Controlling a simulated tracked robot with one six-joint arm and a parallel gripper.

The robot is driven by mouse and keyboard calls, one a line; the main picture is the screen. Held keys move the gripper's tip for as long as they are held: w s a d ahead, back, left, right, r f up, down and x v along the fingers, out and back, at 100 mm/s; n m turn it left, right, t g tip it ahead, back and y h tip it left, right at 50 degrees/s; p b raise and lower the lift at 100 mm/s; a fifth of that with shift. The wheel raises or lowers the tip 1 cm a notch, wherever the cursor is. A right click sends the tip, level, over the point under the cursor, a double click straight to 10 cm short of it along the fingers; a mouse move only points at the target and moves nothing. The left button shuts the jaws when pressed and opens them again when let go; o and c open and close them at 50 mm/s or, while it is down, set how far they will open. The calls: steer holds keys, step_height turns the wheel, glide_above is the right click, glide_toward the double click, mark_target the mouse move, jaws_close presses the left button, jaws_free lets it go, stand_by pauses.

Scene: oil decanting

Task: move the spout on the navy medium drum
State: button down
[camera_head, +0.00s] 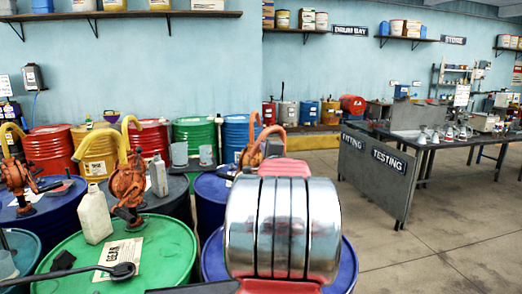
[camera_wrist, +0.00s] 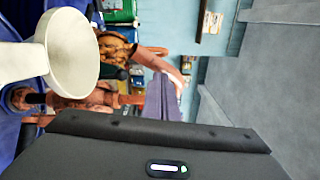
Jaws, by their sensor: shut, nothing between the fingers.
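A navy drum (camera_head: 347,268) stands in front of me in the head view, largely hidden behind my arm. An orange hand pump with a curved salmon spout (camera_head: 258,133) rises just behind my arm, its lower part hidden, so I cannot tell which drum it is on. In the wrist view an orange pump body (camera_wrist: 115,48) and a salmon spout (camera_wrist: 160,62) show sideways, beyond my gripper. My gripper (camera_wrist: 160,125) shows as a dark body along the bottom of the wrist view. It is shut and empty, and apart from the spout as far as I can see.
A white funnel (camera_wrist: 75,45) is close at the left of the wrist view. A green drum (camera_head: 170,250) with a white bottle (camera_head: 95,215) and a black ladle (camera_head: 122,270) stands left. Another orange pump (camera_head: 128,180) is nearby. Floor at right is clear before the grey testing panel (camera_head: 372,180).

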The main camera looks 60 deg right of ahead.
steer(key=shift+w, duration=0.15)
stand_by(0.5)
steer(key=s+a+f, duration=0.1)
steer(key=s+a, duration=0.4)
steer(key=a, duration=0.5)
steer(key=shift+a, duration=0.3)
steer(key=shift+w, duration=0.1)
